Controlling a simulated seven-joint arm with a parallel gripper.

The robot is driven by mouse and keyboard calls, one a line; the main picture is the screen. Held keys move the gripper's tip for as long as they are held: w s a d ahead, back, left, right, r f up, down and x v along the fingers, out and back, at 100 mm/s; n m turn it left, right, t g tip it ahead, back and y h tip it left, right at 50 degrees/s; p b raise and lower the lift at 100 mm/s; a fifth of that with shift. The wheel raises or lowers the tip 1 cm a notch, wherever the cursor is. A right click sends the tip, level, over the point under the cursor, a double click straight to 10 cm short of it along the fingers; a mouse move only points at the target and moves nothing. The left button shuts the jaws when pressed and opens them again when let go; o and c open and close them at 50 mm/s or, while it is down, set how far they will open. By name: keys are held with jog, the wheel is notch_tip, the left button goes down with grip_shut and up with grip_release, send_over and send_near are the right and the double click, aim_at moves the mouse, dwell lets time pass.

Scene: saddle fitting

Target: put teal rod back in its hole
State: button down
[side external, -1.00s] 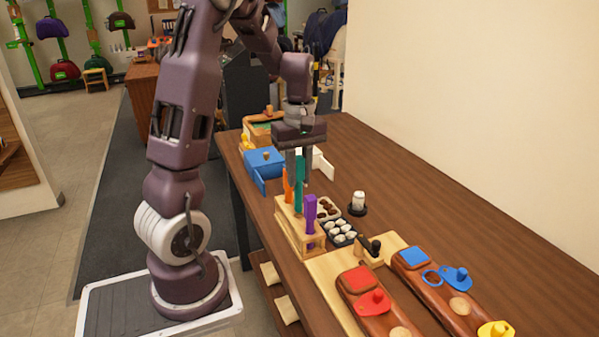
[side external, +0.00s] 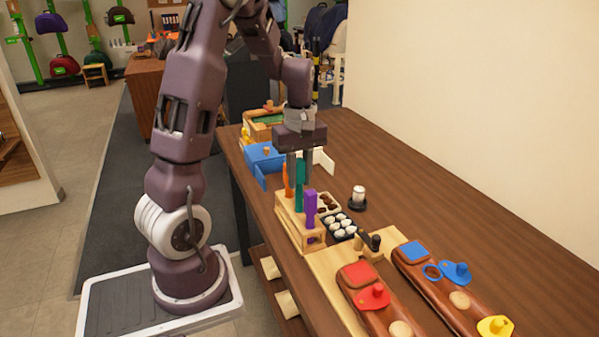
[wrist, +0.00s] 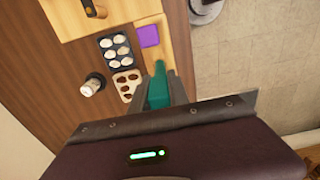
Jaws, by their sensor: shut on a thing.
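My gripper (side external: 299,178) is shut on the teal rod (side external: 299,197), which it holds upright over the wooden rack (side external: 289,222). In the wrist view the teal rod (wrist: 158,90) sits between my fingers (wrist: 166,88). The rod's lower end is at about the top of the rack, between the orange rod (side external: 288,182) and the purple rod (side external: 310,205). I cannot tell whether its tip is inside the hole. The purple rod stands in the rack's near end, and the purple top (wrist: 148,36) shows in the wrist view.
A dark tray of white pieces (side external: 340,227) and a pale tray of brown pieces (side external: 327,203) lie right of the rack. A white jar on a dark base (side external: 358,198) stands farther right. A blue box (side external: 264,157) is behind.

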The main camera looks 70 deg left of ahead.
jog(key=shift+f, duration=2.1)
jog(key=c, duration=1.2)
grip_release()
jog(key=shift+o, duration=0.2)
